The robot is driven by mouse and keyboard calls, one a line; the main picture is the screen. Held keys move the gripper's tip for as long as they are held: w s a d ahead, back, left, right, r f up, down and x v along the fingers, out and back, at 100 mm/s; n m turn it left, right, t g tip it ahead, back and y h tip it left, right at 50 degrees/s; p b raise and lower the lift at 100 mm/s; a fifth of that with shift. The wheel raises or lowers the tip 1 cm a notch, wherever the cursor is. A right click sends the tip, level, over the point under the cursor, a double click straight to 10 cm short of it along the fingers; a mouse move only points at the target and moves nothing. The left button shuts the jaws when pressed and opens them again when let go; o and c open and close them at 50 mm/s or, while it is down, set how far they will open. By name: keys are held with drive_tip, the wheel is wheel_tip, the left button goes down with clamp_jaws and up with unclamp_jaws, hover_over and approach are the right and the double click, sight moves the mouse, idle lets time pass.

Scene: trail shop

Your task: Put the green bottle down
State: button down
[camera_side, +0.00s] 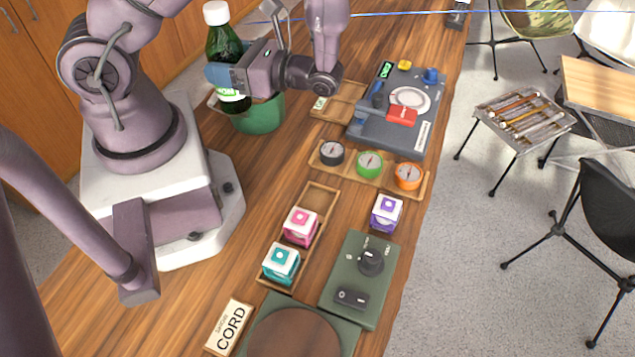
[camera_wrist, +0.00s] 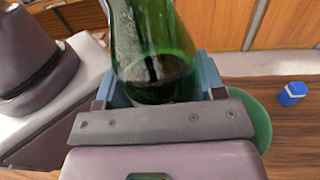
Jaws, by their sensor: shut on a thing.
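A green bottle (camera_side: 223,46) with a white cap and a white label stands upright between the fingers of my gripper (camera_side: 225,77), at the upper left in the side view. My gripper is shut on its body. In the side view the bottle is in front of a green bowl-like container (camera_side: 261,116), and I cannot tell how far its base is above the table. In the wrist view the bottle (camera_wrist: 152,45) fills the middle between the blue fingers (camera_wrist: 160,88), and its base is hidden behind the gripper. The green container's rim (camera_wrist: 258,120) shows at the right.
Right of the gripper are a wooden tray (camera_side: 341,101), a blue-grey device (camera_side: 417,138) and a rack of compasses (camera_side: 372,178). Nearer are a box tray (camera_side: 318,200), a purple box (camera_side: 386,212) and a green control panel (camera_side: 359,280). A blue box (camera_wrist: 292,93) shows in the wrist view.

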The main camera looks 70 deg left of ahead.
drive_tip(key=s+d+f+n+g+h, duration=0.2)
drive_tip(key=s+d+n+g+h, duration=0.15)
drive_tip(key=d+n+h, duration=1.15)
drive_tip(key=w+d+r+n+t+h, duration=0.1)
drive_tip(key=w+d+n+t+h, duration=0.4)
drive_tip(key=w+n+t+h, duration=0.75)
wheel_tip(320, 180, down, 7)
drive_tip(key=s+m+t+h, duration=0.1)
drive_tip(key=m+t, duration=0.1)
drive_tip(key=m, duration=0.1)
drive_tip(key=shift+h, duration=0.35)
drive_tip(key=shift+d+m, duration=0.1)
drive_tip(key=shift+m, duration=0.15)
drive_tip(key=shift+c, duration=1)
unclamp_jaws()
drive_tip(key=shift+f, duration=0.1)
